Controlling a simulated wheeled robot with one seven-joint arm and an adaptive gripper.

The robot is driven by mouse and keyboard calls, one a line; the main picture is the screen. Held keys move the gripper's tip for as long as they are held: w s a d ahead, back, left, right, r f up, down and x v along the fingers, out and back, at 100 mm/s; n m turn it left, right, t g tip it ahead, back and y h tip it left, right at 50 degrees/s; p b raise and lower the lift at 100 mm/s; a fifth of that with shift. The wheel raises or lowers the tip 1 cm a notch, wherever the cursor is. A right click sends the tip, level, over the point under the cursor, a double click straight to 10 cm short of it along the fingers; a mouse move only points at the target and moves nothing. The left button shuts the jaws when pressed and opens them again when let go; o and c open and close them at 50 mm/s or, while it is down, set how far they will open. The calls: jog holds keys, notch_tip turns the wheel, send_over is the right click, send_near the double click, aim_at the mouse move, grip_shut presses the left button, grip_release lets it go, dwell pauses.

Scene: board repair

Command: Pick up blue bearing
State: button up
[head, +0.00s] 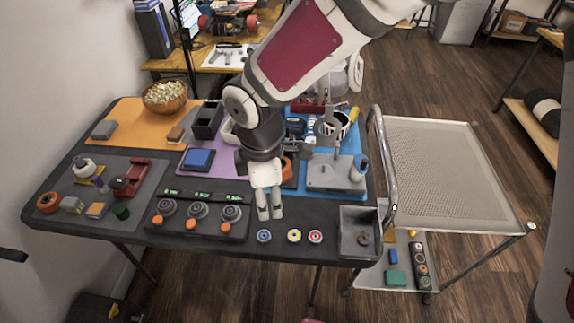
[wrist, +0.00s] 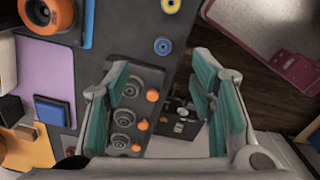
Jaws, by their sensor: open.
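The blue bearing (head: 264,236) lies flat on the dark table near its front edge, left of a yellow bearing (head: 294,236) and a red bearing (head: 315,237). In the wrist view the blue bearing (wrist: 163,46) lies at upper centre, just beyond the fingertips, with the yellow bearing (wrist: 171,5) at the top edge. My gripper (head: 270,214) points down above the table, just behind the blue bearing in the head view. In the wrist view my gripper (wrist: 162,75) is open, its teal-padded fingers apart with nothing held between them.
A black panel with dials and orange knobs (head: 196,240) stands left of the bearings. A grey bin (head: 370,215) stands to their right. A grey drill-stand base (head: 325,184) is behind them. A metal cart (head: 455,165) adjoins the table's right side.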

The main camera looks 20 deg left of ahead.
aim_at(264, 235)
jog(key=shift+n, duration=0.4)
jog(key=f, duration=0.5)
jog(key=a+f, duration=0.1)
jog(key=f, duration=0.4)
jog(key=s+f, duration=0.1)
jog(key=f, duration=0.4)
jog(key=shift+s+a+b, duration=0.1)
jog(key=shift+a+b, duration=0.1)
jog(key=shift+b, duration=0.2)
jog(key=c, duration=1.2)
